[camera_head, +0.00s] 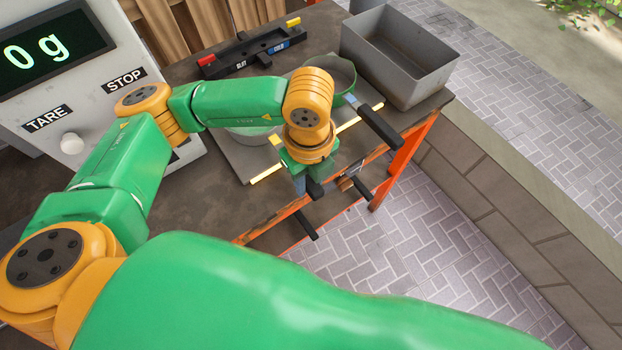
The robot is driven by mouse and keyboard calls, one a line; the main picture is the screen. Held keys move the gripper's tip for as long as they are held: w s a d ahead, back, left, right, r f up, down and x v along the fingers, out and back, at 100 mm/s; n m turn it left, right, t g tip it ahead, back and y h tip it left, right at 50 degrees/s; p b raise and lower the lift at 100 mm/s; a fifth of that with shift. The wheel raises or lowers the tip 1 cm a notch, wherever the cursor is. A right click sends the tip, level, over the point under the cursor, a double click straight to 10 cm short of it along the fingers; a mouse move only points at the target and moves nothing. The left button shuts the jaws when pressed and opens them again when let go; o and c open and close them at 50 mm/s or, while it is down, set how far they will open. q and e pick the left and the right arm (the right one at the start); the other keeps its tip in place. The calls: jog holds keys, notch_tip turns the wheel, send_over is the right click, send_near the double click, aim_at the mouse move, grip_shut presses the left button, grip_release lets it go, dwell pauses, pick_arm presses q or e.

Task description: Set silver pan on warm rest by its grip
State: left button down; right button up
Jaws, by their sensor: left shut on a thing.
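A pale, silver-looking round pan (246,138) lies on a grey plate with yellow bars (262,176), mostly hidden under my left forearm. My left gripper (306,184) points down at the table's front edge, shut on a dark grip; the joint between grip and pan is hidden. A green-rimmed round pan (341,76) sits farther back on the plate, its black grip (380,128) reaching toward the front right. I cannot tell which surface is the warm rest. My right gripper is not in view.
A black rack (250,52) with red and yellow ends and a grey open bin (400,60) stand at the back. A scale (70,75) reading 0 g is at left. Dark bars (362,190) stick out near the orange table frame (400,165). Paved floor lies beyond.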

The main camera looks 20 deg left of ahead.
pick_arm(q)
jog(key=c, duration=0.5)
grip_release()
